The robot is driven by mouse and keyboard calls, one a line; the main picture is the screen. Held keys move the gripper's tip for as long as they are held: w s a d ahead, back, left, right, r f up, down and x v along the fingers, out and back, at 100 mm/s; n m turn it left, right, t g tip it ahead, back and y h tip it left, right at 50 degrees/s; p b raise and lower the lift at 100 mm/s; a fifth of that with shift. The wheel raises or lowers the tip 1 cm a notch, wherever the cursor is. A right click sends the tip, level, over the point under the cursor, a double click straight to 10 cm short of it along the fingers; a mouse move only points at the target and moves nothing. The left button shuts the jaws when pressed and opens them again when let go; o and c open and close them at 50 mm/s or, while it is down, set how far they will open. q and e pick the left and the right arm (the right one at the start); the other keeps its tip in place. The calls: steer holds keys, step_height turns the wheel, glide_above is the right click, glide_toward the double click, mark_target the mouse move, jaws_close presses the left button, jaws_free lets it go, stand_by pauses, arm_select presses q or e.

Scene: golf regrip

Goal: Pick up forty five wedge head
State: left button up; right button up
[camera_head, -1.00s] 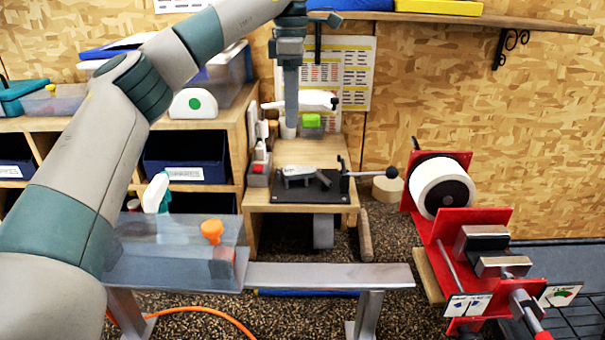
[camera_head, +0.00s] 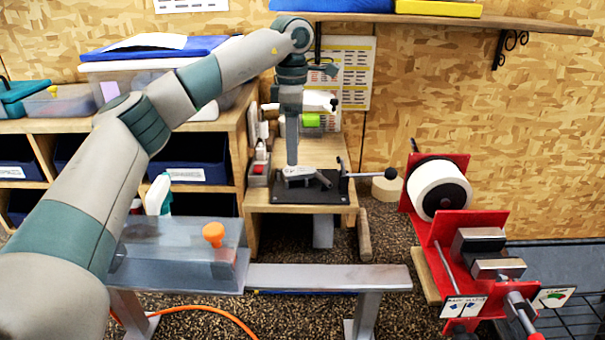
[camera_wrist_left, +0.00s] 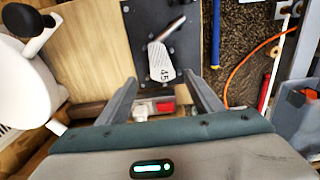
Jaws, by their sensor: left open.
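The forty five wedge head is a grey metal piece marked "45" and lies on a black plate. It shows in the left wrist view (camera_wrist_left: 161,64) and in the head view (camera_head: 318,181). My left gripper (camera_head: 291,165) points down over the plate at the wedge head. In the left wrist view, my left gripper (camera_wrist_left: 159,78) is open, with its two fingers to either side of the wedge head's wide end. Whether the fingers touch it, I cannot tell. My right gripper is not in view.
The black plate (camera_head: 285,195) sits on a small wooden stand (camera_head: 330,215). A lever with a black ball knob (camera_head: 390,173) reaches out right of it. A white machine head (camera_head: 318,102) stands behind. A red clamp rig (camera_head: 440,240) is at the right. A grey bench (camera_head: 330,278) is in front.

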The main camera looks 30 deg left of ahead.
mark_target(295, 170)
arm_select(q)
steer(key=shift+f+p, duration=0.25)
steer(key=shift+p, duration=0.05)
steer(key=f+p, duration=0.1)
steer(key=f, duration=0.1)
steer(key=f+p, duration=0.1)
steer(key=shift+s+d+f, duration=0.1)
steer(key=shift+d+f, duration=0.1)
steer(key=shift+f, duration=0.65)
steer(key=c, duration=1.1)
